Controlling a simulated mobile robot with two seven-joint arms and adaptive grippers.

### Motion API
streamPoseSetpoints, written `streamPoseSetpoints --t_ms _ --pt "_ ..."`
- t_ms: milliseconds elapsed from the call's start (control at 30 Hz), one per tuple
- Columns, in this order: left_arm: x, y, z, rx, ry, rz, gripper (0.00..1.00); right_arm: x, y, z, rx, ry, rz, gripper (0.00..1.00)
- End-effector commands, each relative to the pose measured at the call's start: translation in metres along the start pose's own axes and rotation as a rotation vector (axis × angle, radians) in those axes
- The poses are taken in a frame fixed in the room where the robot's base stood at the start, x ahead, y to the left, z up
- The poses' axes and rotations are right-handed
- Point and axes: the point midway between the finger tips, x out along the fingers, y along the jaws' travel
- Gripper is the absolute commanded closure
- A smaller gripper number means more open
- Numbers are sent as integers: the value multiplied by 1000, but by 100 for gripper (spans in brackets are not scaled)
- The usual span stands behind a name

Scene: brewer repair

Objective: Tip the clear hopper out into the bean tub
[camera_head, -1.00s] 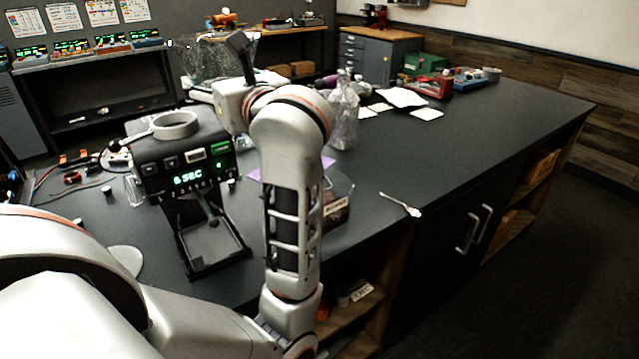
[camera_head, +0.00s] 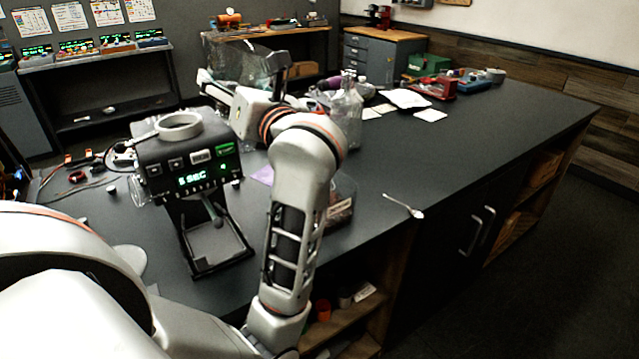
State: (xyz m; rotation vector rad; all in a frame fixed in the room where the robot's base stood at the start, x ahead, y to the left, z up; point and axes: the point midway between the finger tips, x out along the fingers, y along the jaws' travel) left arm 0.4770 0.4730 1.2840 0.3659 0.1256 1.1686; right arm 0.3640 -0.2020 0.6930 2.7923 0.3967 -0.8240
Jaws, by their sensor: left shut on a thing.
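The clear hopper (camera_head: 236,58) is held in the air above and behind the brewer (camera_head: 188,163), looking tilted. My left gripper (camera_head: 222,90) is shut on it near its lower edge; the exact contact is hard to see. A dark, clear-walled tub with a label (camera_head: 341,208), which looks like the bean tub, stands on the bench behind my left forearm, mostly hidden by it. The hopper is up and left of this tub in the picture. Whether beans are in the hopper cannot be told. My right gripper is not in view.
The brewer has a grey ring (camera_head: 179,126) on top and a lit display. A clear bottle (camera_head: 346,112) stands close right of my left wrist. A spoon (camera_head: 404,206) lies near the bench's front edge. The bench (camera_head: 480,135) is clear to the right.

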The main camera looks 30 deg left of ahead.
Motion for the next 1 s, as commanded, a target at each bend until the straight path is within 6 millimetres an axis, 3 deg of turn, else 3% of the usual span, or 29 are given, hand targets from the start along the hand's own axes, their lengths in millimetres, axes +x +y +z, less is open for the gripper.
streamPoseSetpoints --t_ms 600,1000 --pt "-6 -21 6 300 -85 4 59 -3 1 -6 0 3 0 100" --pt "-7 -25 0 364 -104 4 59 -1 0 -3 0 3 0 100"
